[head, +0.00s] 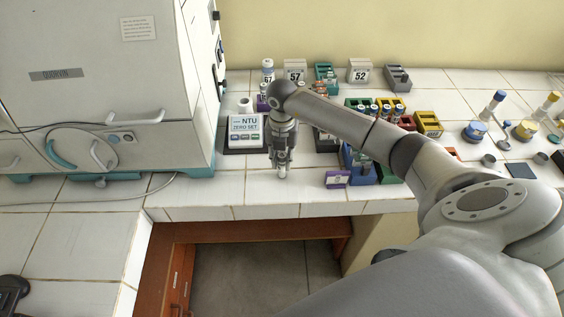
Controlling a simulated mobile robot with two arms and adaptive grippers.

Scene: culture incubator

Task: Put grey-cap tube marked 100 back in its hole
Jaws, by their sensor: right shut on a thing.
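My right gripper (282,160) points down above the front part of the tiled counter, just right of the NTU meter. It is shut on a small tube (282,173), of which only a pale grey end shows below the fingers. I cannot read any mark on it. Colored tube racks stand right of the gripper: a blue rack (357,168) with tubes nearest, partly behind my right arm. I cannot tell which hole is the tube's own. My left gripper is not in view.
The NTU meter (244,132) stands close left of my gripper, and a large white incubator (90,75) fills the left. Green, red and yellow racks (428,123) stand farther right.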

